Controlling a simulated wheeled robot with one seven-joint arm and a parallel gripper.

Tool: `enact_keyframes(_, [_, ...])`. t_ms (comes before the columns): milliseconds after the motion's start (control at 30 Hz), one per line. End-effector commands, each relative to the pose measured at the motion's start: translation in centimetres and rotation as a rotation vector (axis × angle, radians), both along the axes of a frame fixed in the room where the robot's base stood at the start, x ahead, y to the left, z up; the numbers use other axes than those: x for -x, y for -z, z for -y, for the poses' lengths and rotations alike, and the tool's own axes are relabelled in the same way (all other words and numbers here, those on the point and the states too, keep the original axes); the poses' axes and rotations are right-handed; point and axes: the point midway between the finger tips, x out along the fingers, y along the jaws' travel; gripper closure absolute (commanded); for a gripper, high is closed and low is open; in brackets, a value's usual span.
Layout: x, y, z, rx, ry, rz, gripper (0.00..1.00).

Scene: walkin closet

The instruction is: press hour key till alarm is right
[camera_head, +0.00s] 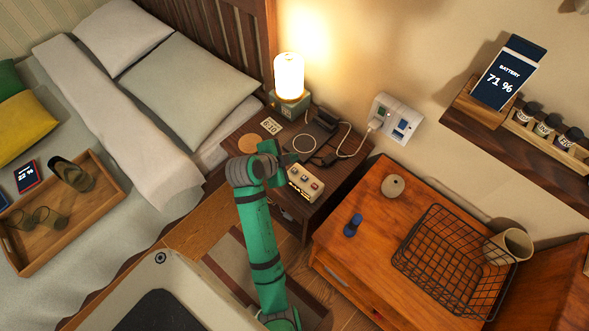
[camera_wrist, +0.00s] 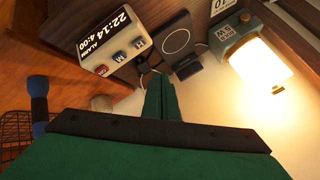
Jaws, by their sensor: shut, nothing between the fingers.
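In the wrist view the clock (camera_wrist: 112,47) shows a lit display that seems to read 22:14 and ALARM 4:00. My gripper (camera_head: 288,158) is shut and empty, above the nightstand beside the clock, apart from the keys. Its fingers (camera_wrist: 161,82) show in the wrist view, to the right of and below the clock.
The orange cabinet (camera_head: 345,265) at right holds a wire basket (camera_head: 450,262).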

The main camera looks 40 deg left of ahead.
Motion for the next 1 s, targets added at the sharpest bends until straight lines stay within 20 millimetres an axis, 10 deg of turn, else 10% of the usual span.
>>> enact_keyframes(1000, [-0.1, -2.3, -0.2, -0.001, -0.002, 0.004, 1.00])
